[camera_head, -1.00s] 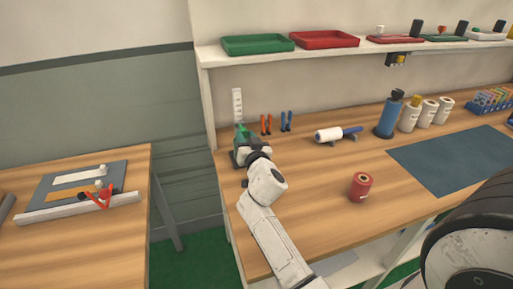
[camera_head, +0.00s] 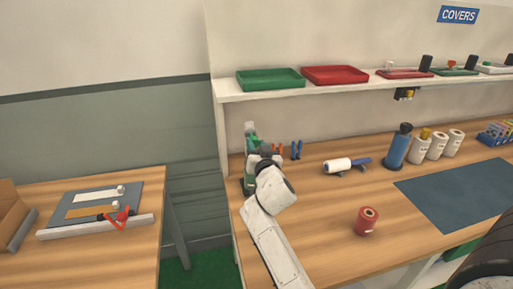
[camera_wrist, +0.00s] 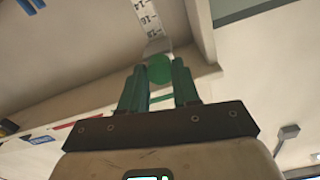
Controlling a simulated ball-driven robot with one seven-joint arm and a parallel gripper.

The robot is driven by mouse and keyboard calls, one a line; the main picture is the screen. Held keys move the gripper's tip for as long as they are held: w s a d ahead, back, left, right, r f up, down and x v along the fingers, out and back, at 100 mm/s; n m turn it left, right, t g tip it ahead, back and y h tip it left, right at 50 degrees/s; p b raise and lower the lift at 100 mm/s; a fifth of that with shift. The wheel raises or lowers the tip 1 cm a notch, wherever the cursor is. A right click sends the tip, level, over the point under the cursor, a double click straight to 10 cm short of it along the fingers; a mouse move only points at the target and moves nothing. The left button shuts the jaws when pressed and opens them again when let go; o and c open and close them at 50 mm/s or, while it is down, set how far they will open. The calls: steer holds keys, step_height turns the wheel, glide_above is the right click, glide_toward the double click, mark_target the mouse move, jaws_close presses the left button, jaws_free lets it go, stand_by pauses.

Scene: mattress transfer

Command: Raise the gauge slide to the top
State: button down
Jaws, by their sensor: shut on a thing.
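The gauge is an upright white scale (camera_head: 249,128) at the left end of the workbench, and its marks also show in the wrist view (camera_wrist: 150,18). Its slide has a round green knob (camera_wrist: 160,72), seen in the wrist view between my green fingers. My gripper (camera_head: 252,143) is shut on this knob close below the top of the scale. The fingers (camera_wrist: 160,65) point up along the scale. In the head view my gripper and wrist hide the slide and most of the lower gauge.
Orange and blue pliers (camera_head: 287,150) stand just right of the gauge. A shelf (camera_head: 300,90) with green (camera_head: 270,79) and red (camera_head: 335,75) trays runs above. A white roller (camera_head: 338,166) and a red spool (camera_head: 367,221) are on the workbench. A side table (camera_head: 90,255) is at left.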

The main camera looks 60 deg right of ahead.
steer(key=c, duration=1.1)
jaws_free()
steer(key=shift+r, duration=0.35)
steer(key=o, duration=0.3)
steer(key=shift+f, duration=0.15)
steer(key=b+v, duration=0.3)
steer(key=v, duration=0.8)
